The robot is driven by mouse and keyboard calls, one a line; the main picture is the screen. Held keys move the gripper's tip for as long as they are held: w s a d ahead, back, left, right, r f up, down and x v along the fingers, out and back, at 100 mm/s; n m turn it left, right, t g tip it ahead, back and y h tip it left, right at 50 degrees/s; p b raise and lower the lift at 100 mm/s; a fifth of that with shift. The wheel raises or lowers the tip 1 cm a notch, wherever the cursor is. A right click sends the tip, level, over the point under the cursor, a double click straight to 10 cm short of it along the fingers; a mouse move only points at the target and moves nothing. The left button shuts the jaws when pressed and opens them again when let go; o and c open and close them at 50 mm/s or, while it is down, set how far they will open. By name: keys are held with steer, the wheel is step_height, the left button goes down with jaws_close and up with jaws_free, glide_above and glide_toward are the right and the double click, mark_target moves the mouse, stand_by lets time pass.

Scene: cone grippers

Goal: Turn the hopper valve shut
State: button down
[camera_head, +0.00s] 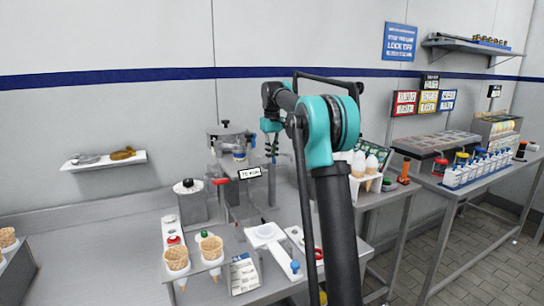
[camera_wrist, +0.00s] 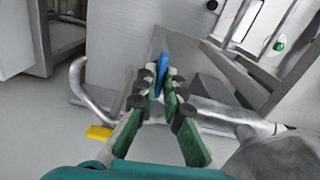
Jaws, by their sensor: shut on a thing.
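My gripper (camera_wrist: 161,88) is shut on a blue handle (camera_wrist: 163,57) in the wrist view. The narrow blue piece stands between the green-padded fingertips, which hide its lower part. I take it for the valve handle; its link to the hopper is hidden. In the head view my gripper (camera_head: 271,148) hangs at the right side of the metal hopper machine (camera_head: 232,133). The handle in the jaws is too small to make out there. A bent grey pipe (camera_wrist: 82,88) and a small yellow piece (camera_wrist: 98,132) lie to the left of the fingers in the wrist view.
A small sign (camera_head: 250,172) and a red-handled part (camera_head: 220,181) are at the machine's front. Waffle cones (camera_head: 177,258) stand in holders on the grey bench (camera_head: 120,225). The bench's left part is largely clear.

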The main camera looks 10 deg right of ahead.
steer(key=shift+m, duration=0.6)
steer(key=c, duration=1.6)
jaws_free()
steer(key=shift+c, duration=0.2)
step_height(320, 180, up, 12)
